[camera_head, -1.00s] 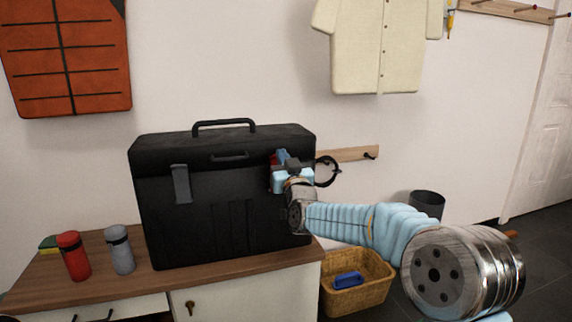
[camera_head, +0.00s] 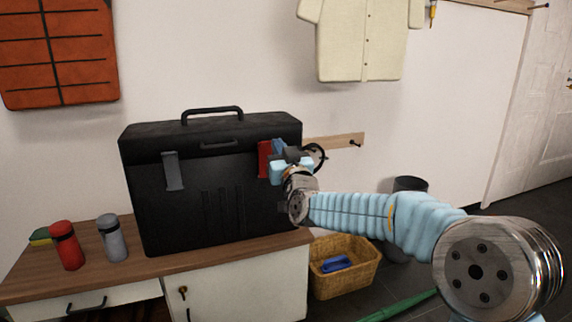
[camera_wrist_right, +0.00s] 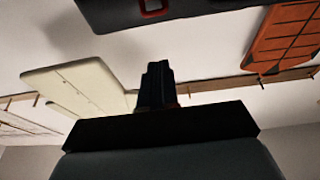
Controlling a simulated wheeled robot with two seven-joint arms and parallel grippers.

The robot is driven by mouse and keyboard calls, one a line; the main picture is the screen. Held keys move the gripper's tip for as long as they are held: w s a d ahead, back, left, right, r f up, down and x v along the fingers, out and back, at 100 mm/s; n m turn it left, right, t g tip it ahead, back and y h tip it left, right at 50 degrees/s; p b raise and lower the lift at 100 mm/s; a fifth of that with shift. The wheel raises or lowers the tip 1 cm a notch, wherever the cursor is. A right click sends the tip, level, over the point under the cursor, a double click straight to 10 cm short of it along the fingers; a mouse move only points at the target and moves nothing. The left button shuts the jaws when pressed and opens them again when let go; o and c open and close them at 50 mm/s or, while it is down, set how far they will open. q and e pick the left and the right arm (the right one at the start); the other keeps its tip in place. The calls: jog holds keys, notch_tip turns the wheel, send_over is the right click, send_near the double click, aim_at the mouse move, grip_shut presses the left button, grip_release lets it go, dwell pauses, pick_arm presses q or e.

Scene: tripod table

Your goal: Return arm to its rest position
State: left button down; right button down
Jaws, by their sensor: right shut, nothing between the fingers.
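My right arm (camera_head: 370,213) reaches in from the right. My right gripper (camera_head: 279,149) is in front of the upper right of the black case (camera_head: 215,190), seen partly end-on. A red part (camera_head: 264,158) on the case front shows just left of the gripper, partly hidden by it. I cannot tell whether they touch. In the right wrist view the dark fingers (camera_wrist_right: 157,85) are together, with nothing seen between them. My left gripper is out of view.
The case stands on a wooden-topped cabinet (camera_head: 150,262) beside a red bottle (camera_head: 66,245) and a grey bottle (camera_head: 112,238). A wicker basket (camera_head: 343,280), a dark bin (camera_head: 409,184) and a green object (camera_head: 400,306) are at the right. A coat (camera_head: 360,45) hangs above.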

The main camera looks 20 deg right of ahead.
jog(key=s, duration=0.6)
jog(key=s+a+f+g+y+p, duration=0.1)
jog(key=a+f+g+p, duration=0.15)
jog(key=f, duration=0.95)
jog(key=s+a+f+g+p, duration=0.15)
jog(key=f+g, duration=0.25)
jog(key=f, duration=0.8)
jog(key=s+a+f+g+y+p, duration=0.15)
jog(key=f+g, duration=0.25)
jog(key=f, duration=0.7)
jog(key=s+a+f+m+g+p, duration=0.1)
jog(key=s+a+f+g, duration=0.1)
jog(key=s+f+g, duration=0.3)
jog(key=s+a+f+m+g+y+p, duration=0.1)
jog(key=s+f+g, duration=0.3)
jog(key=s+f, duration=0.9)
jog(key=s+a, duration=0.1)
jog(key=s, duration=0.7)
jog(key=shift+s+g+p, duration=0.25)
jog(key=shift+g+p, duration=0.1)
jog(key=shift+p, duration=0.05)
